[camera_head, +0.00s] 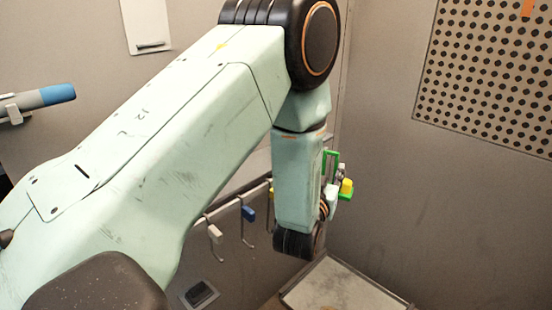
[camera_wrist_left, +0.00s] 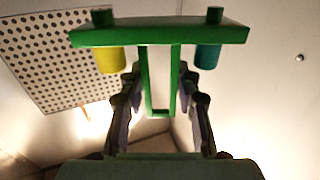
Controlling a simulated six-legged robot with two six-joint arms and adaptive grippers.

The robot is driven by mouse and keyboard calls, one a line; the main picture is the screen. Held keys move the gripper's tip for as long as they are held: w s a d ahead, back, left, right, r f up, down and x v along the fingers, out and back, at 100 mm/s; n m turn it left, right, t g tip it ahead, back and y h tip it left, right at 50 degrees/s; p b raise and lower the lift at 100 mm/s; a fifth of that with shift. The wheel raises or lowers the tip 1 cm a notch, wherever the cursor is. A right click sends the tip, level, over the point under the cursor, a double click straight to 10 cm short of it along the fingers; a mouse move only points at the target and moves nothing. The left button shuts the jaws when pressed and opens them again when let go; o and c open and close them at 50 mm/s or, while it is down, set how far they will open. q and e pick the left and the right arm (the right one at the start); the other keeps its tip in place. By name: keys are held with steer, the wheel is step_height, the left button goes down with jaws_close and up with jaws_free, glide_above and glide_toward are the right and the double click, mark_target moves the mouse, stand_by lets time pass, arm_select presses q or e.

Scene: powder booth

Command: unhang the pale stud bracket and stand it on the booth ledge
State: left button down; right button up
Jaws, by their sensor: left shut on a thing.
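My left gripper (camera_head: 332,197) hangs below its wrist near the booth corner, partly hidden by my own arm. In the left wrist view its two fingers (camera_wrist_left: 162,112) stand on either side of the slotted stem of a green bracket (camera_wrist_left: 215,35) and are shut on it. The bracket has a wide crossbar with a yellow stud on the left and a teal stud on the right. In the head view its green frame (camera_head: 327,161) and yellow stud show beside the wrist. A small pale piece (camera_head: 214,233) hangs on a hook from the rail. My right gripper is not in view.
A rail (camera_head: 232,201) with hooks runs along the back wall, with a blue piece (camera_head: 248,213) hanging on it. A pale tray-like ledge (camera_head: 338,287) with a raised rim lies below the gripper; its visible part looks empty. A perforated panel (camera_head: 490,75) is on the right wall.

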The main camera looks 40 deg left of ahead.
arm_select(q)
steer(key=a+r+n+g+y, duration=0.1)
steer(key=y, duration=0.1)
steer(key=a+r+n+g+y, duration=0.1)
steer(key=a+r+n+y, duration=0.1)
steer(key=y, duration=0.1)
steer(key=shift+s+r, duration=0.15)
steer(key=shift+r, duration=0.15)
steer(key=n+y, duration=0.1)
steer(key=a+g, duration=0.1)
steer(key=s+a+n+g+y, duration=0.1)
steer(key=shift+a+r+n+y, duration=0.2)
steer(key=shift+r+n+y, duration=0.1)
steer(key=shift+r, duration=0.05)
steer(key=s+a+f+n+g+y, duration=0.1)
steer(key=s+a+n+g+y, duration=0.3)
steer(key=g, duration=0.3)
steer(key=shift+s+a+f+n, duration=0.2)
steer(key=shift+s+a+n, duration=0.1)
steer(key=shift+s+n, duration=0.4)
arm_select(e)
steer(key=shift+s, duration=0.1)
arm_select(q)
steer(key=shift+s, duration=0.1)
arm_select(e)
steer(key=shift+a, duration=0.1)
